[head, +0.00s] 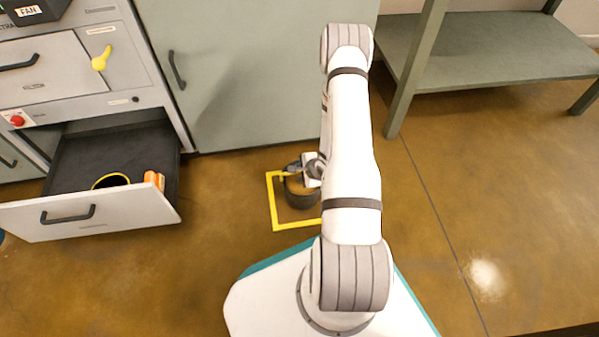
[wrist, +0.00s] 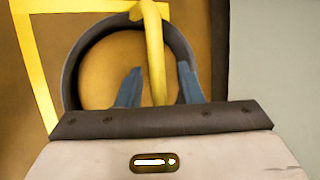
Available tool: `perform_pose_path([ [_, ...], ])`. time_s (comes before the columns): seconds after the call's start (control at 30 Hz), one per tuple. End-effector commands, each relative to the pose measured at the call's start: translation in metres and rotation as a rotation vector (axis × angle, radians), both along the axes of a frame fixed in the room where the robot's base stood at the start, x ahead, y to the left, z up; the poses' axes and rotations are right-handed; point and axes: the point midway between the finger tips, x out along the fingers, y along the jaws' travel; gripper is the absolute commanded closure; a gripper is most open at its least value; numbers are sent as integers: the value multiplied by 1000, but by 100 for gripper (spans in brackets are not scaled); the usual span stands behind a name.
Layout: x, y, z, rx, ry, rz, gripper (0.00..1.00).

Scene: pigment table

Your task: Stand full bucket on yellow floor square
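The dark round bucket (head: 302,199) stands upright on the floor within the yellow square outline (head: 270,202), partly hidden by my arm and gripper. In the wrist view I look down into the bucket (wrist: 72,68); an ochre-brown surface fills the view inside its rim. Its yellow handle (wrist: 154,50) stands up and runs between my fingers. My gripper (wrist: 158,78) is over the bucket, its two blue-grey fingers apart on either side of the handle, with gaps visible. The yellow outline (wrist: 36,70) also shows left of and beyond the bucket. Its right side is hidden in the head view.
An open drawer (head: 75,222) at left holds a dark round thing with a yellow rim (head: 111,180) and an orange item (head: 153,179). A grey-green cabinet (head: 240,80) stands close behind the square. A shelf table (head: 480,50) stands at right. Floor at right is clear.

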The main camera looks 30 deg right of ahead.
Motion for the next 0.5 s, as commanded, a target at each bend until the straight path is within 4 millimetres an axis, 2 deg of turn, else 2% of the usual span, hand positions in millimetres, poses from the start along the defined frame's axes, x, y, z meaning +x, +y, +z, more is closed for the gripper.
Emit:
perform_pose_path([
  [0.5, -55, -19, 82, 0, -1, -4, 67],
])
